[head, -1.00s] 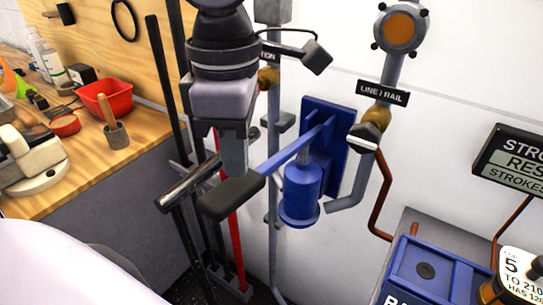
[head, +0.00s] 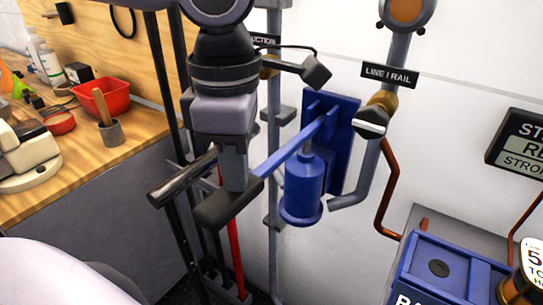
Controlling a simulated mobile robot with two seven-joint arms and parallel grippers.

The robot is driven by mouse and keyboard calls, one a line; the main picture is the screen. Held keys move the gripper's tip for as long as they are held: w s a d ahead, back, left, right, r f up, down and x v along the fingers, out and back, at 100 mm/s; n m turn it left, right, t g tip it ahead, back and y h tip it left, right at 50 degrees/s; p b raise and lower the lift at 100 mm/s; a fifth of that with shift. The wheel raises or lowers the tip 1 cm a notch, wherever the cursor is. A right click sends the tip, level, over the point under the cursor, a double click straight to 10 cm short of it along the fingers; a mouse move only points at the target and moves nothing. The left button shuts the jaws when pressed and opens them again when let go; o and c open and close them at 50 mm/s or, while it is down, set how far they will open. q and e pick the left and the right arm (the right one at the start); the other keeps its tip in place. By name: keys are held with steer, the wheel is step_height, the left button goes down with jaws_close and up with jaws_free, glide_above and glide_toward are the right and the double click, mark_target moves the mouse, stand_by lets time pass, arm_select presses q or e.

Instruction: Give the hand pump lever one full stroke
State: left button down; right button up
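The hand pump (head: 303,190) is a blue cylinder on a blue wall plate, right of centre. Its blue lever (head: 291,149) slopes down to the left and ends in a dark grip (head: 222,209). My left gripper (head: 235,188) points down from above, its visible finger overlapping the upper edge of the grip. I see only one side of the fingers, so the gap between them and any hold on the grip cannot be told. My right gripper is not in view.
A dark tube (head: 178,180) lies just left of the grip, above a rack of upright bars. A wooden bench (head: 95,165) with a red bin (head: 105,97) is at left. A pipe with a LINE / RAIL sign (head: 390,76) and a blue box (head: 440,270) are at right.

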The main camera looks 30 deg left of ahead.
arm_select(q)
step_height(320, 180, down, 3)
steer(key=shift+b, duration=1.1)
step_height(320, 180, down, 4)
steer(key=b, duration=0.3)
steer(key=shift+r+b, duration=0.15)
steer(key=shift+b, duration=0.15)
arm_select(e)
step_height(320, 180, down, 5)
arm_select(q)
step_height(320, 180, up, 6)
steer(key=p, duration=0.4)
step_height(320, 180, up, 5)
steer(key=p, duration=0.4)
steer(key=shift+r+p, duration=0.4)
steer(key=shift+r, duration=0.05)
steer(key=shift+f, duration=0.1)
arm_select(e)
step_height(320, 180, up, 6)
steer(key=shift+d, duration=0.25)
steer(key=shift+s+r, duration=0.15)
arm_select(q)
step_height(320, 180, up, 5)
steer(key=p, duration=0.3)
steer(key=shift+p, duration=0.3)
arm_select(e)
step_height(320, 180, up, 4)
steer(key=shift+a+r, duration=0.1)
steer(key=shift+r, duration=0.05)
